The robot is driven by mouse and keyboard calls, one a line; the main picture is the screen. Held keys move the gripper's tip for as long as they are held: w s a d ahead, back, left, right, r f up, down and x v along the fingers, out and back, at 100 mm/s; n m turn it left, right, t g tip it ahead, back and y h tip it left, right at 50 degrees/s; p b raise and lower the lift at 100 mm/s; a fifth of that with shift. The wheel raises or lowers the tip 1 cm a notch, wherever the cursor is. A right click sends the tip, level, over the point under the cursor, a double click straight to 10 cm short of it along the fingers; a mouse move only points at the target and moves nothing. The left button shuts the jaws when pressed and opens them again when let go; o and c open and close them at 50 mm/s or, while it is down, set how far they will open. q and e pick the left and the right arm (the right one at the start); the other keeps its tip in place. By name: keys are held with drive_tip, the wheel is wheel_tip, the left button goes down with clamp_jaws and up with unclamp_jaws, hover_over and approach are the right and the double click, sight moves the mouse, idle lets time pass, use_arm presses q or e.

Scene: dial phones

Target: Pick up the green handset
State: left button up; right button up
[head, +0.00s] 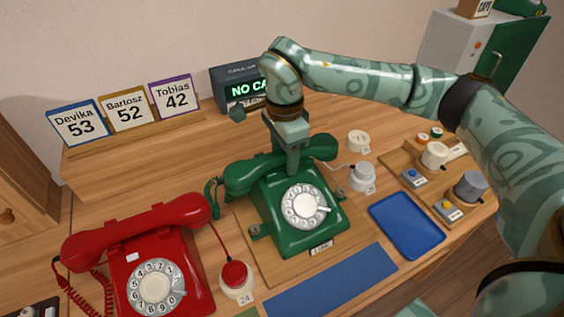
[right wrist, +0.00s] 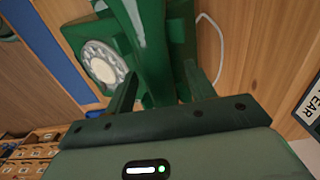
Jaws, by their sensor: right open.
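The green handset (head: 240,179) lies across the cradle of the green dial phone (head: 275,232), which stands on a wooden board at the middle of the desk. My right gripper (head: 293,168) points down over the middle of the handset. In the right wrist view, the handset (right wrist: 150,58) runs between the two open fingers of my right gripper (right wrist: 160,88), one on each side. I cannot tell whether either finger touches it. The white dial (right wrist: 103,62) shows beyond one finger. My left gripper is not in view.
A red dial phone (head: 185,252) stands at left, with a red button (head: 235,274) beside it. A blue tray (head: 406,225) and a blue mat (head: 330,281) lie in front. Name cards (head: 127,109) and a dark sign box (head: 232,88) stand behind. White knobs (head: 362,177) are to the right.

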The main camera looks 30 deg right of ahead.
drive_tip(key=shift+f, duration=0.45)
drive_tip(key=shift+r, duration=0.2)
drive_tip(key=shift+c, duration=0.3)
clamp_jaws()
